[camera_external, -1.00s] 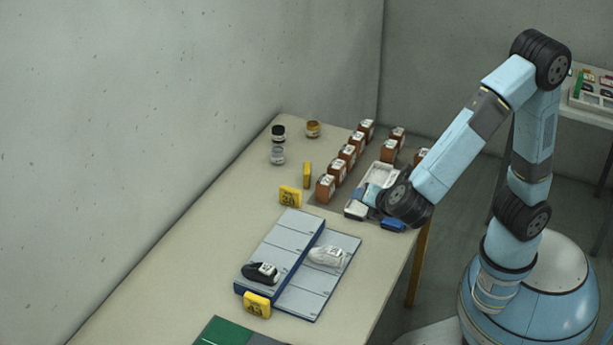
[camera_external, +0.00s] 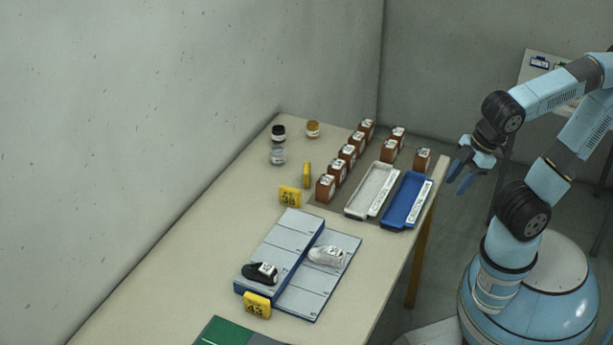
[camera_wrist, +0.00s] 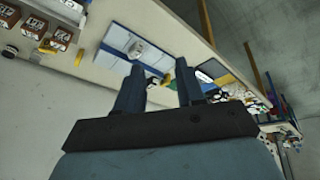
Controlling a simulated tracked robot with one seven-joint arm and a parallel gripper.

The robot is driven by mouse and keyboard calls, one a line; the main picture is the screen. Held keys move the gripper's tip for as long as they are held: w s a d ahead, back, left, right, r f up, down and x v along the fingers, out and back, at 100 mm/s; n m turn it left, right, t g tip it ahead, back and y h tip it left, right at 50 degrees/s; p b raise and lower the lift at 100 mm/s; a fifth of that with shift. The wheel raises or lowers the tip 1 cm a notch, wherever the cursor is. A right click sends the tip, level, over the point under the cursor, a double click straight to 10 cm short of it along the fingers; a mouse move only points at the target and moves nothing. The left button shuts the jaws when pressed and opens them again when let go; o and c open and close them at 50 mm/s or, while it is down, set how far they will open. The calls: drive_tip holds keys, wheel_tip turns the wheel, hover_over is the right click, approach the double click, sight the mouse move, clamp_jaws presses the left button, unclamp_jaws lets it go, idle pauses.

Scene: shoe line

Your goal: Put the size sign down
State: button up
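Three yellow size signs stand on the table: one reading 38 (camera_external: 290,196) behind the raised grey rack, one reading 43 (camera_external: 257,305) at the rack's front end, and a thin one seen nearly edge-on (camera_external: 307,174) beside the brown boxes. My gripper (camera_external: 461,179) is raised in the air beyond the table's right edge, away from all the signs. Its two fingers, also in the wrist view (camera_wrist: 160,85), are apart with nothing held between them.
A black shoe (camera_external: 261,272) and a white shoe (camera_external: 327,256) lie on the grey-panelled rack (camera_external: 285,235). A white tray (camera_external: 364,200) and a blue tray (camera_external: 398,217) lie near the right edge by several brown boxes (camera_external: 325,188). Jars (camera_external: 278,155) stand at the back. The table's left side is clear.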

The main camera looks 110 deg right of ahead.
drive_tip(key=shift+s+a+r+m+t+y, duration=0.4)
drive_tip(key=shift+s+a, duration=0.2)
drive_tip(key=shift+s, duration=0.1)
drive_tip(key=shift+o, duration=0.7)
drive_tip(key=shift+s+a, duration=0.1)
drive_tip(key=o, duration=1)
